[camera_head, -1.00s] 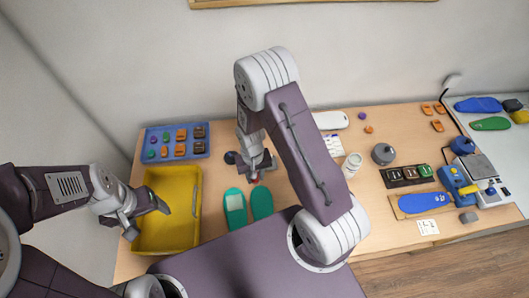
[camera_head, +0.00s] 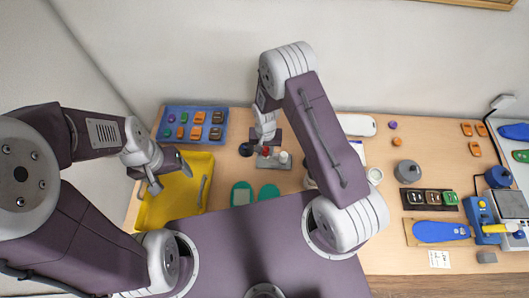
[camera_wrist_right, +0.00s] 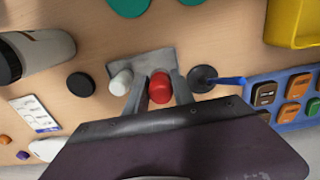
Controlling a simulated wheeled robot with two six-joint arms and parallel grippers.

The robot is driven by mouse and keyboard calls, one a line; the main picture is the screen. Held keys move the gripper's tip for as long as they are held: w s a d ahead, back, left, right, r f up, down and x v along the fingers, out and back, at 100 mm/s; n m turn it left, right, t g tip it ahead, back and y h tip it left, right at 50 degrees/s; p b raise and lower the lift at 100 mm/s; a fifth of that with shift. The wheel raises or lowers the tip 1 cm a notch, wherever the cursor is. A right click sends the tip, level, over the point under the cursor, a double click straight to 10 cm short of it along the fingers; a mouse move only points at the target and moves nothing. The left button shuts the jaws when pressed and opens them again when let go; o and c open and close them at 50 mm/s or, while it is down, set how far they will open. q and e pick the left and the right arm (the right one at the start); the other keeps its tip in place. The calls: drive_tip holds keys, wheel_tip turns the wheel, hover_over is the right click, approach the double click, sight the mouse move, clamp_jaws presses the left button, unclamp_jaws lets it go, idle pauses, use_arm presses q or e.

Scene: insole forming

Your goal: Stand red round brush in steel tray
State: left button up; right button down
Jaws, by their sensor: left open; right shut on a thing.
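The red round brush (camera_wrist_right: 160,88) is between the fingers of my right gripper (camera_wrist_right: 159,92), which is shut on it. It also shows as a small red spot in the head view (camera_head: 266,151). The grey steel tray (camera_wrist_right: 146,62) is directly below and around it; I cannot tell whether the brush's base touches the tray. A white round piece (camera_wrist_right: 121,82) stands on the tray beside the red brush, and it shows in the head view (camera_head: 284,157). My left gripper (camera_head: 170,182) is open and empty above the yellow bin (camera_head: 205,170).
A dark round disc (camera_wrist_right: 80,84) and a dark round piece with a blue handle (camera_wrist_right: 203,78) lie either side of the tray. Green insoles (camera_head: 241,193) lie in front. A blue tray (camera_head: 164,130) of coloured blocks is at the back left.

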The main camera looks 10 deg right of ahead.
sight(263, 157)
drive_tip(key=shift+w+a+f, duration=0.15)
drive_tip(key=shift+w+a, duration=0.05)
drive_tip(key=shift+a, duration=0.15)
drive_tip(key=shift+s+a, duration=0.1)
drive_tip(key=shift+a, duration=0.1)
drive_tip(key=shift+s+f, duration=0.15)
wheel_tip(263, 157, down, 4)
drive_tip(key=shift+d+r+p, duration=0.15)
drive_tip(key=shift+p, duration=0.7)
drive_tip(key=shift+w, duration=0.25)
drive_tip(key=shift+s+f+b, duration=0.15)
drive_tip(key=shift+f+b, duration=0.05)
drive_tip(key=shift+b, duration=0.15)
drive_tip(key=c, duration=1.4)
unclamp_jaws()
drive_tip(key=o, duration=0.3)
use_arm(q)
drive_tip(key=shift+s+a+r, duration=0.15)
drive_tip(key=shift+s+r, duration=0.2)
drive_tip(key=shift+r, duration=0.35)
